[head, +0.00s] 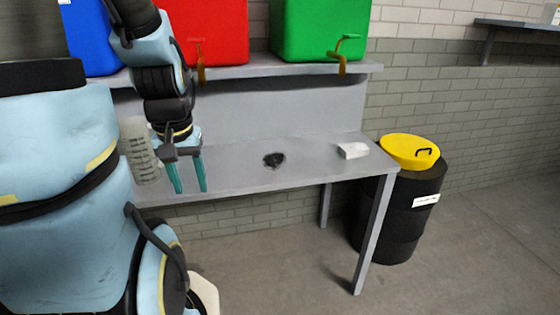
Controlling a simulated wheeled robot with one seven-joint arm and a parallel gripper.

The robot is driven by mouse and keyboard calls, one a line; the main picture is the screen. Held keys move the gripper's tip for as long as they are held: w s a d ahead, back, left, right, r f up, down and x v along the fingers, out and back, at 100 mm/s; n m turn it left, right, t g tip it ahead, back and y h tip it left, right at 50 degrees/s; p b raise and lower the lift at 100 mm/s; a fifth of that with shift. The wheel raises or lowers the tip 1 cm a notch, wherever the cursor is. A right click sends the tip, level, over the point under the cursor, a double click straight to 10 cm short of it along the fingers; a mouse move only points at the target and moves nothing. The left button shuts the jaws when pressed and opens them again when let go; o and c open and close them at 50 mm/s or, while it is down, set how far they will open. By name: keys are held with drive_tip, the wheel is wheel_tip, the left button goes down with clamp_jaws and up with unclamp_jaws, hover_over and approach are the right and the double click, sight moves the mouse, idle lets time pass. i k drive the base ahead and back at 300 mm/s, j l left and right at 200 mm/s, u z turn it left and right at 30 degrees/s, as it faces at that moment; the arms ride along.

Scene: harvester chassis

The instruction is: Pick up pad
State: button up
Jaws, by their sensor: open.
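A small dark, rough-edged patch or object (273,160) lies on the grey bench (235,178), near the middle. A small white block (352,150) lies on the bench near its right end. I cannot tell for certain which of these is the pad. My gripper (190,190) points down over the left part of the bench, with its two teal fingers apart and nothing between them. It is left of the dark item and farther left of the white block. Its height above the bench is hard to judge.
A translucent ribbed container (140,152) is just left of my gripper. Blue (92,38), red (212,32) and green (318,30) tanks stand on the upper shelf (265,66); taps hang from the red and green ones. A black drum (400,215) with a yellow lid (405,150) stands right of the bench.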

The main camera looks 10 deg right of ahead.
sight(355, 149)
drive_tip(key=l+u, duration=0.15)
drive_tip(key=l, duration=0.3)
drive_tip(key=k+l+u, duration=0.15)
drive_tip(key=l, duration=0.3)
drive_tip(key=l+u, duration=0.1)
drive_tip(key=l, duration=0.35)
drive_tip(key=k+l+u, duration=0.15)
drive_tip(key=l, duration=0.25)
drive_tip(key=k+l+u, duration=0.15)
drive_tip(key=l, duration=0.3)
drive_tip(key=k+l+u, duration=0.15)
drive_tip(key=l, duration=0.25)
drive_tip(key=i, duration=0.5)
